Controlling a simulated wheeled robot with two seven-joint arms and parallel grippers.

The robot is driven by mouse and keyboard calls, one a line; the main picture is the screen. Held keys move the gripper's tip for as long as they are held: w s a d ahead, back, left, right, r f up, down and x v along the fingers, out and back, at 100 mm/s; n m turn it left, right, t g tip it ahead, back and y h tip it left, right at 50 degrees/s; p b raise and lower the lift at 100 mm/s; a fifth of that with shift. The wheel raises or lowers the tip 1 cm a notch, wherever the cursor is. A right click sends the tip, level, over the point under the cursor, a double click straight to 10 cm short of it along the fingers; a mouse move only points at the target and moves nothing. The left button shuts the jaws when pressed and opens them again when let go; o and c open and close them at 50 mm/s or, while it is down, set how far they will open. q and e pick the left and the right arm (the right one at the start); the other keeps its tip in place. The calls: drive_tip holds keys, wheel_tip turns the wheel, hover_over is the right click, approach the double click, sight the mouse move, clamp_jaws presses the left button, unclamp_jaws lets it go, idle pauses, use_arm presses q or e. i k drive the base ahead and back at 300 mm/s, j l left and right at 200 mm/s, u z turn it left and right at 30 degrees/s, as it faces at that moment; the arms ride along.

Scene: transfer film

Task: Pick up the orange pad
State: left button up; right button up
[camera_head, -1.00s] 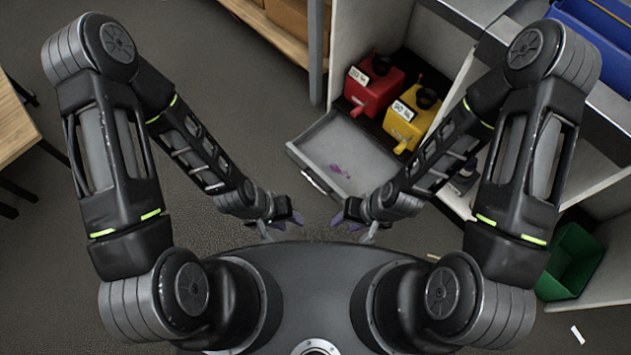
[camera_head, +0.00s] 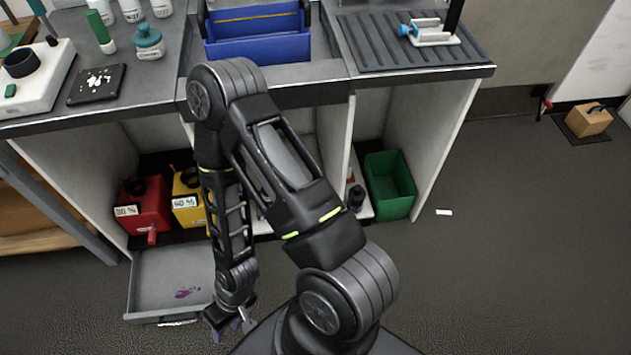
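I see no orange pad in the head view. My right arm reaches down in front of the bench, and my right gripper (camera_head: 238,326) hangs low, just in front of the open drawer (camera_head: 165,270). Its fingers are small and dark here, so I cannot tell whether they are open or shut. I see nothing clearly held in it. My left gripper is out of view.
The bench top holds a blue tray (camera_head: 258,40), a ribbed black mat (camera_head: 385,52), bottles and a black plate (camera_head: 97,84). Red (camera_head: 146,205) and yellow (camera_head: 186,212) containers and a green bin (camera_head: 390,183) stand below. Right floor is mostly clear.

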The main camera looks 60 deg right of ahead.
sight(350, 175)
drive_tip(key=z, duration=2.15)
drive_tip(key=u, duration=1.45)
drive_tip(key=z, duration=1.45)
drive_tip(key=i+l, duration=0.25)
drive_tip(key=l, duration=0.2)
drive_tip(key=i+l, duration=0.25)
drive_tip(key=l, duration=0.15)
drive_tip(key=i+l, duration=0.2)
drive_tip(key=l, duration=0.25)
drive_tip(key=i+l+u, duration=0.25)
drive_tip(key=k+j, duration=0.05)
drive_tip(key=k, duration=0.05)
